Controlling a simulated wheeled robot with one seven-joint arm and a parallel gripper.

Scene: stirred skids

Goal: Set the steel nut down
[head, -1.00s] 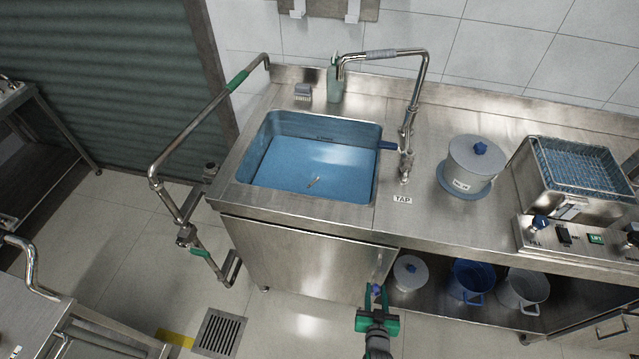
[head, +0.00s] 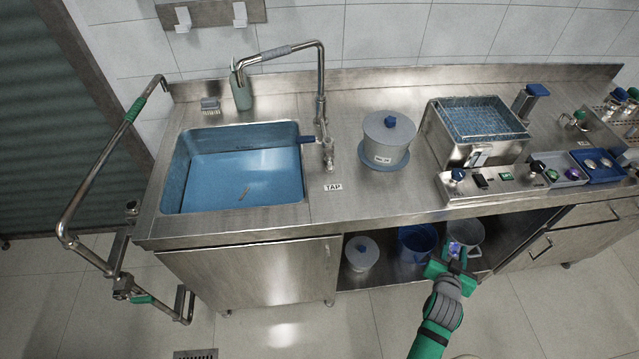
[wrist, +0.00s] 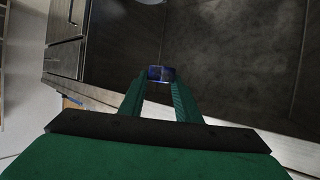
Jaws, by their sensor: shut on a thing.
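My gripper (head: 455,258) is shut on a small dark, blue-purple shiny piece, which I take to be the steel nut (wrist: 161,73). In the wrist view the nut sits between the two green fingertips, and its exact shape is hard to tell. In the head view my gripper is held out in front of the counter's open lower shelf, below the worktop edge. It overlaps a pale pot on that shelf in the picture.
The steel counter carries a blue sink (head: 240,172), a lidded pot (head: 388,142), a wire-basket unit (head: 478,130), a grey tray (head: 556,172) and a blue tray (head: 600,167). A blue bucket (head: 416,244) and a lidded pot (head: 361,254) stand on the lower shelf. Bare worktop lies near the TAP label.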

